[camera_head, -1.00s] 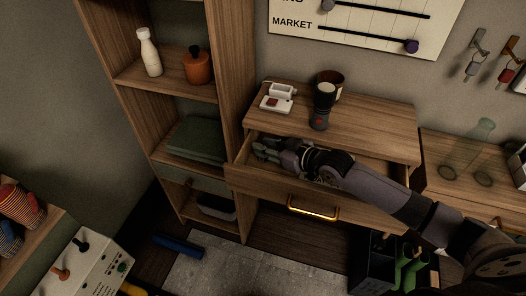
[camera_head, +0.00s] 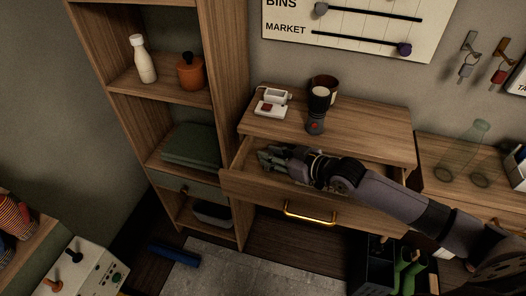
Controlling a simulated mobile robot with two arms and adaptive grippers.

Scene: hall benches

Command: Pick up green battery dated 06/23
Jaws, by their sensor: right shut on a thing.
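My right gripper (camera_head: 272,158) is inside the open drawer (camera_head: 262,184), at its left end. Its arm comes in from the right across the drawer. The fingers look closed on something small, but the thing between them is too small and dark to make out. I cannot see a green battery or a date on one. My left gripper is not in view.
On the cabinet top (camera_head: 373,145) stand a flashlight (camera_head: 316,122), a dark cup (camera_head: 325,84) and a white device (camera_head: 272,103). A shelf unit (camera_head: 229,110) rises close to the drawer's left. A glass bottle (camera_head: 470,145) stands at right.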

